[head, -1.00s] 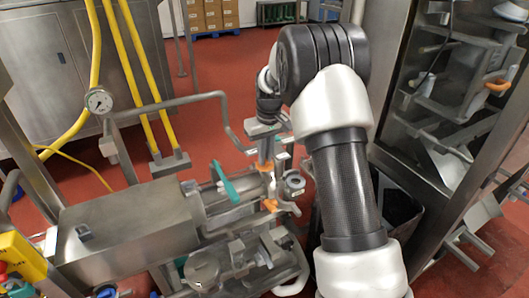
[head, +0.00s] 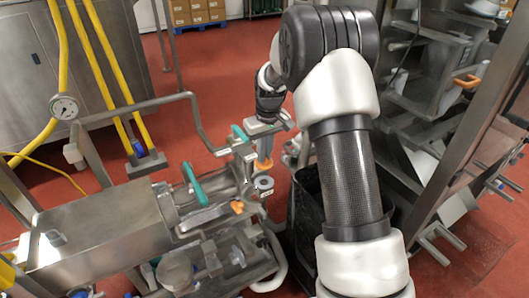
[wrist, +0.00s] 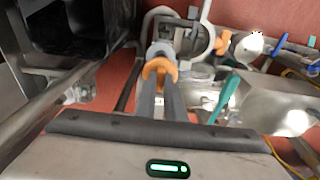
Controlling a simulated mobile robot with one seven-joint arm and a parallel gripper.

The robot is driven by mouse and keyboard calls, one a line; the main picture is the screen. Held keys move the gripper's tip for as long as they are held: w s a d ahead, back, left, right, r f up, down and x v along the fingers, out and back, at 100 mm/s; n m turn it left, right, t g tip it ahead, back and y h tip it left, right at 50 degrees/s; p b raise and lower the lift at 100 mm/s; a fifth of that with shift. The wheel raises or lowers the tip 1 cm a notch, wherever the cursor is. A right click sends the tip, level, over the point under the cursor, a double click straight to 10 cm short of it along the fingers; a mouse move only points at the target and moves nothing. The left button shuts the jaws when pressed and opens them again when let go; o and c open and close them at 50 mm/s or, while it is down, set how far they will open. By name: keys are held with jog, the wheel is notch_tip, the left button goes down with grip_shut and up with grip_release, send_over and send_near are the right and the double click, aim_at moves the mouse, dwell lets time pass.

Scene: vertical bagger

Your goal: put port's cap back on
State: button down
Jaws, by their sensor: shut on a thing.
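A grey rounded piece (wrist: 159,48) shows just beyond the tips. I cannot tell whether it is the cap or the port's rim, nor whether cap and port touch.
Teal handles (head: 192,180) and an orange knob (head: 237,207) are close left of the port. A steel housing (head: 95,240) lies further left. A black bin (head: 303,215) stands close on the right. A steel frame with an orange handle (head: 467,81) is at far right.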

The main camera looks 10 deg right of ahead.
jog(key=shift+f+b, duration=1.8)
jog(key=shift+f, duration=1.3)
jog(key=shift+f+b, duration=0.5)
jog(key=shift+f, duration=0.3)
jog(key=shift+f, duration=0.3)
jog(key=c, duration=1.4)
grip_release()
jog(key=shift+o, duration=0.2)
jog(key=shift+r, duration=0.15)
